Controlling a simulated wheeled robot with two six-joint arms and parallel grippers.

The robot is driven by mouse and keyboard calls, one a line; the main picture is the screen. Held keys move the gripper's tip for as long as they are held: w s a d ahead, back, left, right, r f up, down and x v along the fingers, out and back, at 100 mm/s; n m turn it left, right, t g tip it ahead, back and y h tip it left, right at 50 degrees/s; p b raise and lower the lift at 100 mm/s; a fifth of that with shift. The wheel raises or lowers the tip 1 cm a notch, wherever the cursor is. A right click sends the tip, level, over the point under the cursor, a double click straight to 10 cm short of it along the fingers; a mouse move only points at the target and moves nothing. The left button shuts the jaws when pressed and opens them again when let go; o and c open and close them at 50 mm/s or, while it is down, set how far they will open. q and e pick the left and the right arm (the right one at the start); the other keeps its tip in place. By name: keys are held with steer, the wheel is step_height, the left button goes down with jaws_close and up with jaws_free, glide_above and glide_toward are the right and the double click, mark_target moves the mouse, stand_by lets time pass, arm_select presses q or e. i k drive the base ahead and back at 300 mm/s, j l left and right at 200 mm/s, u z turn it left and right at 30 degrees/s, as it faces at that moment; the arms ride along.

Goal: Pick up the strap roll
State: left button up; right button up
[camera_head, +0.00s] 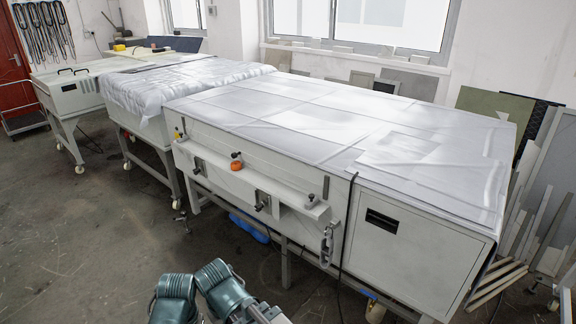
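I cannot make out a strap roll for certain. A small orange object (237,162) sits on the ledge along the front of the large machine. A blue object (249,228) lies on the floor under that machine, partly hidden by its frame. Dark straps or cords (42,30) hang on the wall at the far left. Only teal links of my arms show at the bottom edge. Neither gripper's fingers can be seen.
The large white machine (425,240) fills the middle and right, its top covered with sheeting. A plastic-covered unit (140,118) and a lower cabinet (75,97) stand farther left. Planks and panels (540,200) lean at the right. The floor (75,240) at the left is clear.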

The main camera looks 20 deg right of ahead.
mark_target(236, 166)
steer(key=z, duration=0.4)
steer(key=i+j, duration=0.2)
steer(key=i, duration=0.4)
steer(key=i+j, duration=0.15)
steer(key=i, duration=0.4)
steer(key=i+j, duration=0.2)
steer(key=i, duration=0.4)
steer(key=i+j, duration=0.2)
steer(key=i, duration=0.4)
steer(key=u, duration=0.05)
